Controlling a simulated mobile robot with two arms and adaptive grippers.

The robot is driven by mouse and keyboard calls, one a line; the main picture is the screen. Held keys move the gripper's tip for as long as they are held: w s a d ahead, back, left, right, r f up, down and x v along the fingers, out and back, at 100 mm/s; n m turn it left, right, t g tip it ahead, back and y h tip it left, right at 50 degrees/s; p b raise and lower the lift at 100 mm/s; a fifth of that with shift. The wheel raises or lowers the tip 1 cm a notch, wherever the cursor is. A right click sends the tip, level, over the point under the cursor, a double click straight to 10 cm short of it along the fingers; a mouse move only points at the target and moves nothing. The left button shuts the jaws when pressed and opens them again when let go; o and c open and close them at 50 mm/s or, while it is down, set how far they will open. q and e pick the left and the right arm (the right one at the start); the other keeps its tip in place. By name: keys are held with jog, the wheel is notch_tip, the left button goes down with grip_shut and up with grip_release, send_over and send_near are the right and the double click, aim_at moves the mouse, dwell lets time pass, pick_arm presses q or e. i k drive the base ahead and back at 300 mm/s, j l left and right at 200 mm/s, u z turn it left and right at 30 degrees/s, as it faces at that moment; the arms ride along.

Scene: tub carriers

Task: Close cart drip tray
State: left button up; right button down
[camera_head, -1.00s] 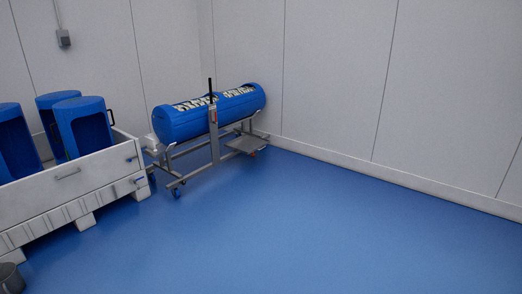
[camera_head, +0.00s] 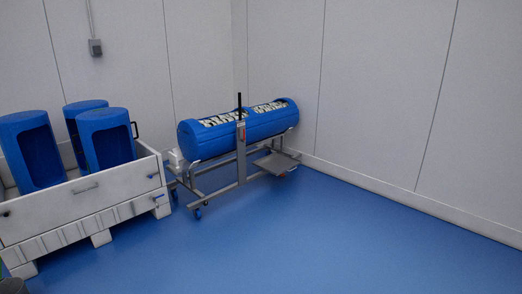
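A metal cart (camera_head: 241,165) on small wheels stands in the corner by the walls. It bears a long blue tub (camera_head: 205,140) lying on its side, with pale contents showing in its top openings. A flat grey tray (camera_head: 277,163) sticks out low on the cart's right side, towards the open floor; it appears to be the drip tray, pulled out. A black upright handle (camera_head: 239,105) rises at the cart's middle. Neither of my grippers is in view.
A white crate (camera_head: 60,212) on feet stands at the left, close to the cart's left end, with several upright blue tubs (camera_head: 107,138) in it. The blue floor (camera_head: 330,235) in front and right is clear.

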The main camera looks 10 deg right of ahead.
aim_at(276, 163)
jog(key=i+l+z, duration=0.1)
jog(key=i+z, duration=0.35)
jog(key=i, duration=2.4)
jog(key=i+u, duration=0.15)
jog(key=i, duration=0.6)
jog(key=i+l, duration=0.2)
jog(key=i, duration=0.5)
